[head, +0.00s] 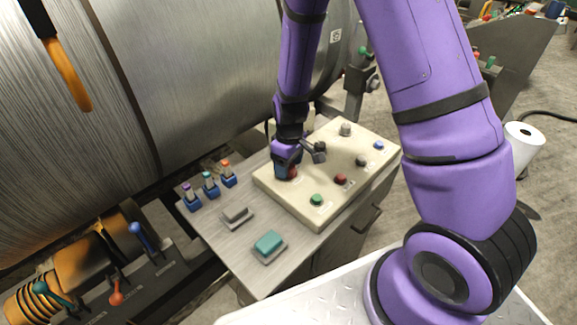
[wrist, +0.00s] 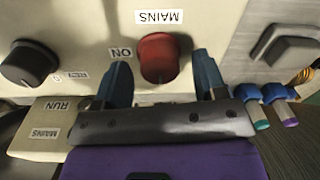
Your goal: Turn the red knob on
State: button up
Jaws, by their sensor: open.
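The red knob (wrist: 158,58) sits on a cream control panel (wrist: 80,20) in the wrist view, with a "MAINS" label beyond it and an "ON" label to its left. In the head view the red knob (head: 292,173) is partly hidden by my gripper. My gripper (wrist: 165,80) is open, one blue finger on each side of the knob. The left finger is apart from the knob and overlaps the area near the "ON" label; I cannot tell whether the right finger touches it. In the head view my gripper (head: 285,172) is over the left part of the panel.
A black knob (wrist: 30,64) is left of the red one in the wrist view. The panel also carries a green button (head: 316,200), a dark red knob (head: 341,180) and a blue button (head: 379,146). Small coloured switches (head: 209,182) stand left of the panel.

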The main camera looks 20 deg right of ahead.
jog(key=shift+f, duration=0.5)
jog(key=c, duration=0.9)
